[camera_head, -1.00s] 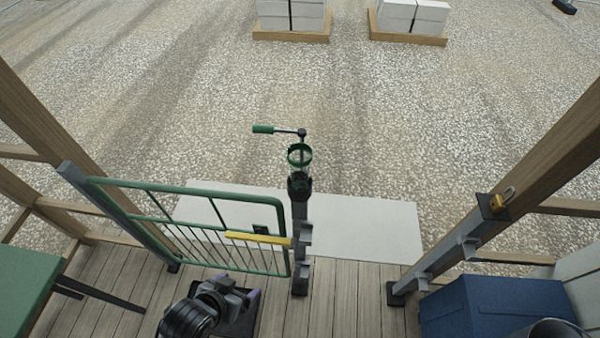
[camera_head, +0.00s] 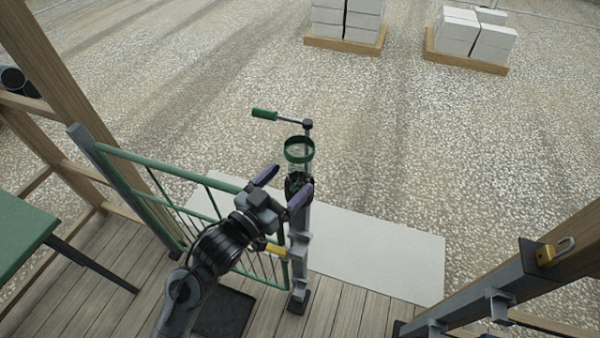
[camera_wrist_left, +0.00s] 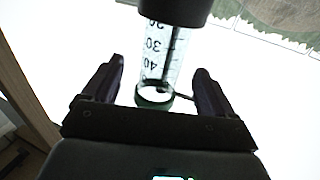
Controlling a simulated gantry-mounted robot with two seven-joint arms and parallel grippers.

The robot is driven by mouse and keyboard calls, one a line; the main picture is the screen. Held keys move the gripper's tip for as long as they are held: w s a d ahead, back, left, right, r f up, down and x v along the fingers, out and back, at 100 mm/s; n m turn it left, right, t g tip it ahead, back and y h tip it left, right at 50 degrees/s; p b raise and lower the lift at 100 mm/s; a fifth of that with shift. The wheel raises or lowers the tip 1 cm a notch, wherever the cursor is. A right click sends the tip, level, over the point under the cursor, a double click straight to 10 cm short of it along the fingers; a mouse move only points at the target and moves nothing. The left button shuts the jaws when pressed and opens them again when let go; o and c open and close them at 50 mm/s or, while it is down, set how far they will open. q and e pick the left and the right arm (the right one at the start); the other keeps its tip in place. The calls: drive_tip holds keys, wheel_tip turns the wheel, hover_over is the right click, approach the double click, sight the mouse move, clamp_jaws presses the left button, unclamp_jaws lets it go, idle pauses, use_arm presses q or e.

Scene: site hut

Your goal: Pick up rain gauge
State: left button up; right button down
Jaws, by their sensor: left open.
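The rain gauge (camera_head: 299,151) is a clear tube with a green ring, upright at the top of the grey gate post (camera_head: 300,238). In the left wrist view the gauge tube (camera_wrist_left: 160,62) shows black numbers, a dark end piece at the top of the picture and a green ring (camera_wrist_left: 155,100) lower down. My left gripper (camera_head: 284,184) is open, with its purple-grey fingers close to the gauge's lower part. In the left wrist view the tube appears between the two spread fingers (camera_wrist_left: 160,70); I cannot tell whether either touches it. My right gripper is out of view.
A padlock (camera_head: 555,252) hangs on the right post.

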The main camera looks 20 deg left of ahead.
sight(293, 176)
use_arm(q)
drive_tip(key=shift+w+d, duration=0.2)
drive_tip(key=shift+w, duration=0.5)
drive_tip(key=p+x, duration=0.1)
drive_tip(key=x, duration=0.3)
drive_tip(key=shift+w+a+f+p, duration=0.1)
drive_tip(key=shift+w+p, duration=0.05)
drive_tip(key=shift+p, duration=0.2)
drive_tip(key=shift+w, duration=0.5)
drive_tip(key=shift+f, duration=0.1)
drive_tip(key=shift+c, duration=0.3)
drive_tip(key=c, duration=1.1)
drive_tip(key=shift+o, duration=0.2)
drive_tip(key=shift+r+p, duration=0.3)
drive_tip(key=shift+p, duration=0.05)
